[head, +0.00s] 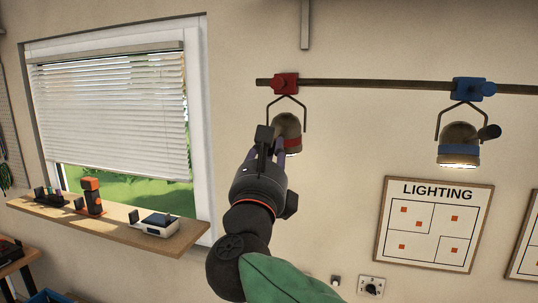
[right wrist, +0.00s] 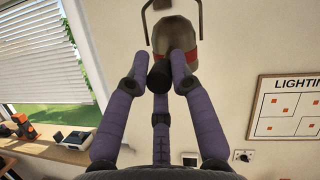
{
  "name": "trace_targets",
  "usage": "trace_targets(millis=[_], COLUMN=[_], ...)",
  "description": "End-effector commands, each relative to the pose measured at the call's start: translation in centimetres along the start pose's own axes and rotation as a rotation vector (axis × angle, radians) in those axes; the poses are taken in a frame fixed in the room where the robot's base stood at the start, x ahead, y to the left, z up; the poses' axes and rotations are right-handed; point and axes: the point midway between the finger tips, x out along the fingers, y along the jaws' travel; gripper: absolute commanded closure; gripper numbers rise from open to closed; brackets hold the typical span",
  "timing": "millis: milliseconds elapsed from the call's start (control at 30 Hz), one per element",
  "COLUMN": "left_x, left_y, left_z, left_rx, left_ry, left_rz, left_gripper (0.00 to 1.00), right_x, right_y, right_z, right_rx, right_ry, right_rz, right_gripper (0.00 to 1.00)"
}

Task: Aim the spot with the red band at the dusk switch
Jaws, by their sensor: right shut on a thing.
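The spot with the red band (head: 288,125) hangs in its fork from the red clamp (head: 284,83) on the rail. Its light end points down, and the gripper hides part of it. In the right wrist view the spot (right wrist: 176,34) has a short black handle (right wrist: 158,77) between my purple fingers. My right gripper (head: 267,143) is shut on that handle. A small dark-and-white fitting (head: 335,281) and a white dial plate (head: 371,286) sit low on the wall; I cannot tell which thing is the dusk switch. My left gripper is not in view.
A lit spot with a blue band (head: 459,147) hangs from the same rail (head: 370,85), to the right. A LIGHTING board (head: 434,250) is below it. A window sill (head: 120,222) with several small devices is at left. The wall between window and board is mostly bare.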

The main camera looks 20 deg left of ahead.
Motion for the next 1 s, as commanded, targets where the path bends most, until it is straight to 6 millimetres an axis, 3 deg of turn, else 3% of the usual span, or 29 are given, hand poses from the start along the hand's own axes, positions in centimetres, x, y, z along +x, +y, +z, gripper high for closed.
trace_targets(millis=[200, 233, 300, 733, 1000], left_x=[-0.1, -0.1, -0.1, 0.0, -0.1], left_y=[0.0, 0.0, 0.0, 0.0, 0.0], left_z=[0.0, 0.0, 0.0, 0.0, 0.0], left_rx=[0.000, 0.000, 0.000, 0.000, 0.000], left_ry=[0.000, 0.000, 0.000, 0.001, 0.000], left_rz=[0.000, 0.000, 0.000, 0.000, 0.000], left_gripper=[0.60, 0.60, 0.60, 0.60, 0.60], right_x=[-0.1, -0.1, -0.1, -0.6, -5.0], right_y=[0.6, 0.7, 0.6, 0.3, 0.3], right_z=[-0.5, -0.5, -0.5, -0.1, -0.1], right_rx=[-0.005, -0.005, -0.005, -0.002, -0.002], right_ry=[0.008, 0.008, 0.008, 0.003, 0.002], right_rz=[0.011, 0.011, 0.011, 0.007, 0.009], right_gripper=[1.00, 0.74, 0.56, 0.56, 0.56])
